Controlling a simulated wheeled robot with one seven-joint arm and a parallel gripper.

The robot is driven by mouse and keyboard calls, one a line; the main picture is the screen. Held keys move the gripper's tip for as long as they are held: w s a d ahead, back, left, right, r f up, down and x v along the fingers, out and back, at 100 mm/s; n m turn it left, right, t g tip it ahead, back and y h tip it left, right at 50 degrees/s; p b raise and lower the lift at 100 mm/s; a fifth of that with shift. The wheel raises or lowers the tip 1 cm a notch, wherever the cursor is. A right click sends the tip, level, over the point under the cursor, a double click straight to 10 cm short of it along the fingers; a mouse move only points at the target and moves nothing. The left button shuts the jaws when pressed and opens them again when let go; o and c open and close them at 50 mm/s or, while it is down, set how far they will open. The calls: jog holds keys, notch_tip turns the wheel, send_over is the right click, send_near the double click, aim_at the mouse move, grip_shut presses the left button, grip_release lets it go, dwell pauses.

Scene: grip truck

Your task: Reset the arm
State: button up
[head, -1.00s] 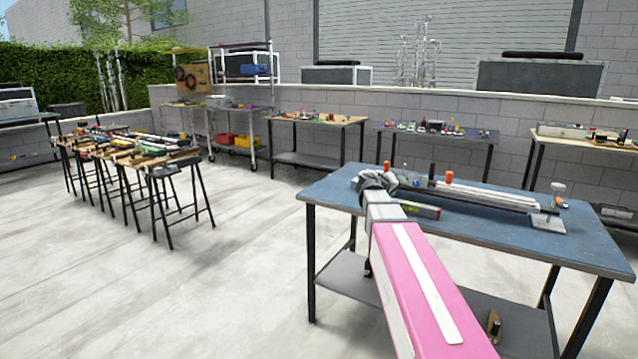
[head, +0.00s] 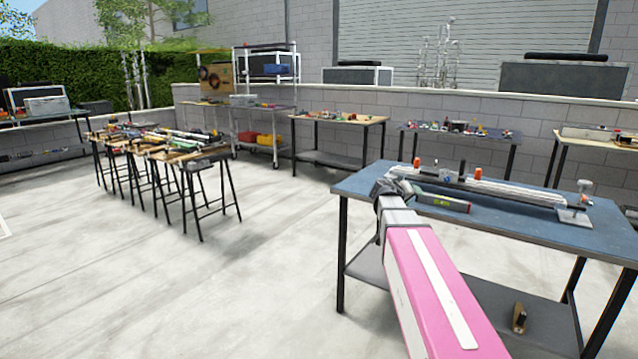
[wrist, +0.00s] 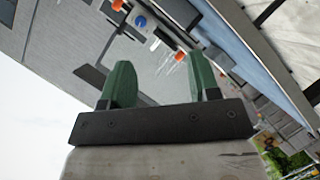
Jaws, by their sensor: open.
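My gripper (wrist: 162,85) shows in the wrist view with its two green fingers spread apart and nothing between them. In the head view my pink and grey arm reaches out over the left end of the blue-topped table (head: 510,232), and the arm's end hides the fingers there. A long metal clamp or rail (head: 490,187) with orange parts lies along the back of the table. A grey-green level-like tool (head: 440,202) lies in front of it, close to the right of my arm.
A small brown and black object (head: 519,318) is on the table's lower shelf. Sawhorses (head: 165,150) with several tools stand at left. A wooden-topped table (head: 340,119) and a shelf rack (head: 265,105) line the wall. The concrete floor (head: 130,270) at front left is clear.

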jog(key=s+a+f+g+y, duration=0.3)
jog(key=s+a+f, duration=0.1)
jog(key=s+f, duration=0.4)
jog(key=s+a+f+g+y, duration=0.3)
jog(key=s+f, duration=0.6)
jog(key=f, duration=0.3)
jog(key=s+a+f+g+y, duration=0.2)
jog(key=s+a+f+y, duration=0.3)
jog(key=s+a+f, duration=0.2)
notch_tip(320, 180, down, 3)
jog(key=shift+s+a+f+g, duration=0.1)
jog(key=shift+s+a+g, duration=0.25)
jog(key=shift+s, duration=0.7)
jog(key=shift+d, duration=0.1)
